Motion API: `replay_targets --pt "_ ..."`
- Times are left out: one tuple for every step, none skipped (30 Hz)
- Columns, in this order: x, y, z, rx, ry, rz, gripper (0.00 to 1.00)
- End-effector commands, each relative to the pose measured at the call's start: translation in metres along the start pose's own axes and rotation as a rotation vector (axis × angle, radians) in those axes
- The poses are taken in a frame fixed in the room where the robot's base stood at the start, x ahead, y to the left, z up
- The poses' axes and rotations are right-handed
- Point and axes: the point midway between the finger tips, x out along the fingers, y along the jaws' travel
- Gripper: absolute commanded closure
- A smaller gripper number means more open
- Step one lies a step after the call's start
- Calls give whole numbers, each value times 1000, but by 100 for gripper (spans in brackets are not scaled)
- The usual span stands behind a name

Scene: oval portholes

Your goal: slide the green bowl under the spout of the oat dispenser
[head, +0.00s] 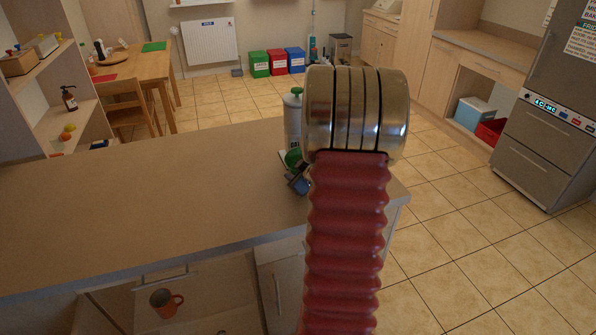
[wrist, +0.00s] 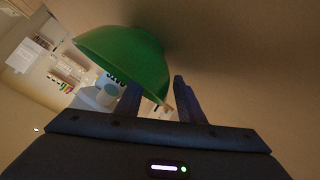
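The oat dispenser (head: 292,122), white with a green knob, stands near the counter's far right edge in the head view, partly hidden by my arm. The green bowl (head: 292,158) is a small patch at its foot; whether it is under the spout is hidden. In the wrist view the bowl (wrist: 125,55) is large, and the dispenser (wrist: 106,92) with dark lettering shows beyond it. My gripper (wrist: 158,98) has its fingers apart, with the bowl's near rim in the gap. I cannot tell whether they touch it. In the head view my gripper (head: 299,183) is mostly hidden.
The brown counter (head: 140,195) is clear to the left. Its right end is close to the dispenser, with tiled floor (head: 460,220) beyond. An orange mug (head: 166,302) is below the counter in front. Shelves (head: 60,115) stand at the far left.

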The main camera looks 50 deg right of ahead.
Motion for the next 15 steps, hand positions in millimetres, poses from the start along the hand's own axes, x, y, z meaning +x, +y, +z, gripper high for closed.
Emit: replay_targets --pt "0 0 0 0 0 0 61" --pt "0 0 0 0 0 0 60" --pt "0 0 0 0 -1 0 60" --pt "0 0 0 0 -1 0 60" --pt "0 0 0 0 -1 0 60" --pt "0 0 0 0 -1 -1 60" --pt "0 -1 1 1 -2 -1 60" --pt "0 -1 1 1 -2 -1 60" --pt "0 -1 1 1 -2 -1 60" --pt "-1 -1 1 1 -2 -1 60" --pt "-1 -1 1 1 -2 -1 60" --pt "-3 0 1 1 -2 -1 60" --pt "-4 0 1 1 -2 -1 60" --pt "-5 0 1 1 -1 0 60" --pt "-8 0 0 0 -1 0 60"
